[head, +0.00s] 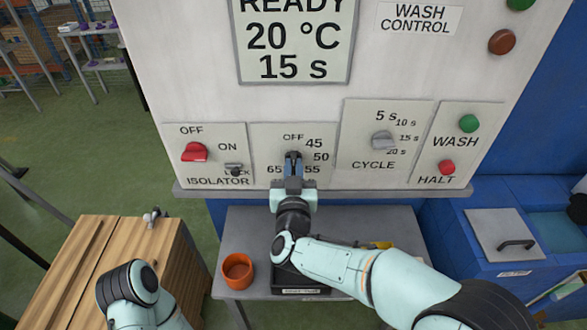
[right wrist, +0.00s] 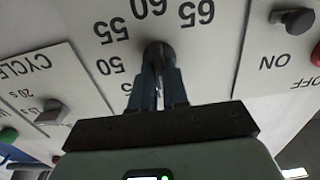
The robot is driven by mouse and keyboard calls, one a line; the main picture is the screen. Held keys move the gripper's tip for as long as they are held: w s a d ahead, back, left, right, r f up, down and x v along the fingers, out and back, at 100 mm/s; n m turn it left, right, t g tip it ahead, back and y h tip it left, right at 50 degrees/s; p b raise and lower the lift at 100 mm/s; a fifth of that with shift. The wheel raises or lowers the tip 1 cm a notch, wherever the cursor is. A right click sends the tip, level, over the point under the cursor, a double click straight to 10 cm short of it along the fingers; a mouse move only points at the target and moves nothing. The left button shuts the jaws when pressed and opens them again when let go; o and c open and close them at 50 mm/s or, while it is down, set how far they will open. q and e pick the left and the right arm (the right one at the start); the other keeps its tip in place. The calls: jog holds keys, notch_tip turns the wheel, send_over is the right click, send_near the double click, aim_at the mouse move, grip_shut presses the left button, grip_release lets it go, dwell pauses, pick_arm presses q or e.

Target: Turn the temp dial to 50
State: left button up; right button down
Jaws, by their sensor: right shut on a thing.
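The temp dial (right wrist: 158,52) is a dark round knob on the light panel plate (head: 262,138), marked OFF, 45, 50, 55 and 65 in the head view. The 60 shows in the right wrist view, where the marks appear upside down. My right gripper (head: 293,160) reaches straight to the dial, its blue fingers shut on the knob; the wrist view shows the fingertips (right wrist: 160,75) at it. The fingers hide most of the knob, so I cannot tell where it points. The display (head: 296,38) reads READY, 20 °C, 15 s. My left gripper is out of view.
The red isolator switch (head: 194,152) is left of the dial; the cycle knob (head: 382,140) is to its right, then green WASH (head: 469,123) and red HALT (head: 447,167) buttons. Below are a grey table (head: 240,217) with an orange cup (head: 237,270), and a wooden crate (head: 90,260).

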jog(key=shift+f+m+b, duration=0.15)
jog(key=shift+m+b, duration=0.65)
jog(key=shift+b, duration=0.1)
pick_arm(q)
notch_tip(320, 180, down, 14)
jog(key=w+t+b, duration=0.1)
jog(key=b, duration=1.1)
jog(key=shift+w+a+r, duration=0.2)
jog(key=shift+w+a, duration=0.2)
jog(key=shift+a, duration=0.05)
pick_arm(e)
jog(key=shift+d+f+m, duration=0.1)
jog(key=shift+d+m, duration=0.05)
jog(key=shift+m, duration=3.95)
jog(key=shift+d+m, duration=0.1)
jog(key=shift+m, duration=4)
jog(key=c, duration=1.1)
grip_release()
